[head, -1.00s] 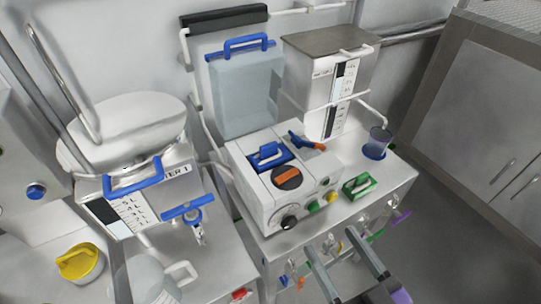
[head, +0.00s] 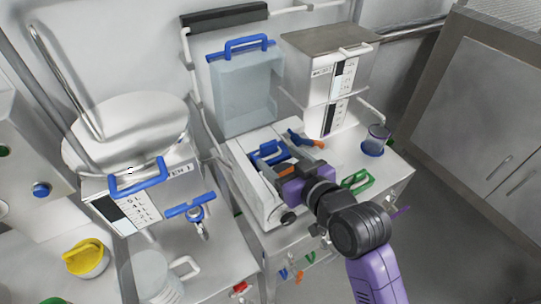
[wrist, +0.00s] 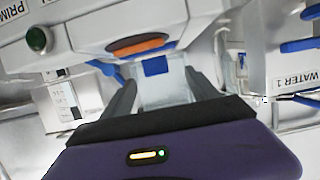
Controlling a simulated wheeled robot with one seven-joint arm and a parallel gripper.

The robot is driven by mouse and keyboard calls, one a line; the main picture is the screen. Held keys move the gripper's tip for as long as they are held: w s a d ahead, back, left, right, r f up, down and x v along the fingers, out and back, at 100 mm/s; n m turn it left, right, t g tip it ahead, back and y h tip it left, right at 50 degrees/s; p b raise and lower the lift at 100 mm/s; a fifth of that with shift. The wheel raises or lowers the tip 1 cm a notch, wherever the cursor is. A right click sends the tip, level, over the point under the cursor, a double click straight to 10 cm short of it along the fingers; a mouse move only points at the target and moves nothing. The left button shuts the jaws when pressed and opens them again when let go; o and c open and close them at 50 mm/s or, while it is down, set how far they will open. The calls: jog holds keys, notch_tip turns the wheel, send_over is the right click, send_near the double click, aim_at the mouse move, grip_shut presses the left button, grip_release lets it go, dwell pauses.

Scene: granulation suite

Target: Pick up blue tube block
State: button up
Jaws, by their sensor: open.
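The blue tube block (head: 268,152), with a raised handle, sits on top of the white pump unit on the bench. My gripper (head: 284,163) is over the pump unit, just right of the block, and its body hides the middle of the unit's top. In the wrist view my gripper (wrist: 158,85) has its two dark fingers spread apart with nothing held between them. A small blue patch (wrist: 156,66) shows between and beyond the fingers; I cannot tell if it is the tube block. Contact with the block cannot be seen.
A blue-and-orange lever (head: 306,139) stands close behind my gripper. A clear tank (head: 246,92) and a steel-topped box (head: 330,80) stand behind.

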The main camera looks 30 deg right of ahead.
aim_at(270, 147)
jog(key=shift+x, duration=1.2)
jog(key=p+x, duration=0.1)
jog(key=x, duration=0.1)
jog(key=d+x, duration=0.1)
jog(key=x, duration=0.1)
jog(key=shift+w+r+p, duration=0.1)
jog(key=shift+r+p, duration=0.05)
jog(key=shift+p, duration=0.2)
jog(key=shift+w+a+f, duration=0.1)
jog(key=shift+w+f, duration=0.15)
jog(key=shift+w, duration=0.3)
jog(key=shift+c, duration=0.4)
grip_shut()
